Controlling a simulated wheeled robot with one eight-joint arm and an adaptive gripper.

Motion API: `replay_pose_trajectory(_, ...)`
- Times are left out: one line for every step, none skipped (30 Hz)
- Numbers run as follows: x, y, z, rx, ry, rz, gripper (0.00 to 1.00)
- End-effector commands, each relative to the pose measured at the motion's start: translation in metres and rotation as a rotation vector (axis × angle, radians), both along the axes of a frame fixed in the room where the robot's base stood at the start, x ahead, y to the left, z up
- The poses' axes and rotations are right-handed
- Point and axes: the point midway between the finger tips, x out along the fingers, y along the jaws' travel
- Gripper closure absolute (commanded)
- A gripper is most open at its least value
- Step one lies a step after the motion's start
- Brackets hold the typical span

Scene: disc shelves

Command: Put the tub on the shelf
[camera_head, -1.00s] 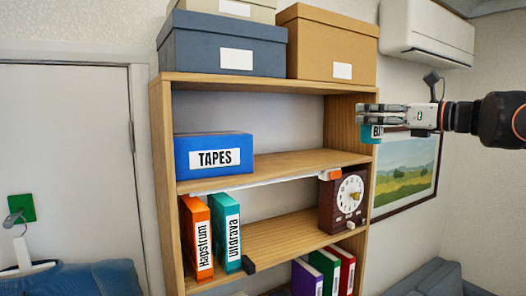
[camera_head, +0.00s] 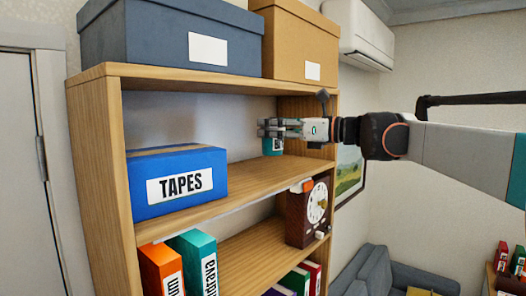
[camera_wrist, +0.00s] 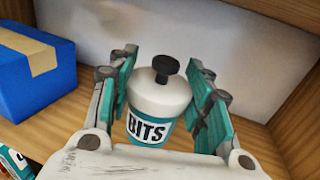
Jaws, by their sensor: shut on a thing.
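The tub is teal and white, marked BITS, with a black knob on its lid; it shows between my fingers in the wrist view (camera_wrist: 160,105) and below them in the head view (camera_head: 273,146). My gripper (camera_head: 268,130) is shut on the tub, with a finger on each side of it. The tub is upright, inside the upper bay of the wooden shelf (camera_head: 262,178), near its right end. Its base is close to the board; I cannot tell whether it touches.
A blue TAPES box (camera_head: 178,181) stands on the same board at the left. The board between box and tub is clear. The shelf's right side panel (camera_wrist: 300,120) is close to my gripper. A brown clock (camera_head: 308,212) and binders (camera_head: 196,262) stand below; large boxes sit on top.

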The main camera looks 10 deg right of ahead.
Motion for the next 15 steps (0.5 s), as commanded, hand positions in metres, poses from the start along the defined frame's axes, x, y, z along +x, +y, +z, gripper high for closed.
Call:
replay_pose_trajectory(0.000, 0.000, -0.004, 0.001, -0.001, 0.000, 1.00)
replay_pose_trajectory(0.000, 0.000, -0.007, 0.001, -0.001, 0.000, 1.00)
replay_pose_trajectory(0.000, 0.000, -0.009, 0.001, -0.001, 0.000, 1.00)
replay_pose_trajectory(0.000, 0.000, -0.011, 0.001, -0.001, 0.000, 1.00)
replay_pose_trajectory(0.000, 0.000, -0.013, 0.001, -0.001, 0.000, 1.00)
replay_pose_trajectory(0.000, 0.000, -0.017, 0.001, -0.001, 0.000, 1.00)
replay_pose_trajectory(0.000, 0.000, -0.020, 0.001, -0.001, 0.000, 1.00)
replay_pose_trajectory(0.000, 0.000, -0.024, 0.001, -0.001, 0.000, 1.00)
replay_pose_trajectory(0.000, 0.000, -0.029, 0.001, -0.001, 0.000, 1.00)
replay_pose_trajectory(0.000, 0.000, -0.034, 0.001, -0.001, 0.000, 1.00)
replay_pose_trajectory(0.000, 0.000, -0.038, 0.001, -0.001, 0.000, 1.00)
replay_pose_trajectory(0.000, 0.000, -0.043, 0.001, -0.001, 0.000, 1.00)
replay_pose_trajectory(0.000, 0.000, -0.046, 0.001, -0.001, 0.000, 1.00)
replay_pose_trajectory(0.000, 0.000, -0.048, 0.001, -0.001, 0.000, 1.00)
replay_pose_trajectory(0.000, 0.000, -0.051, 0.001, -0.001, 0.000, 1.00)
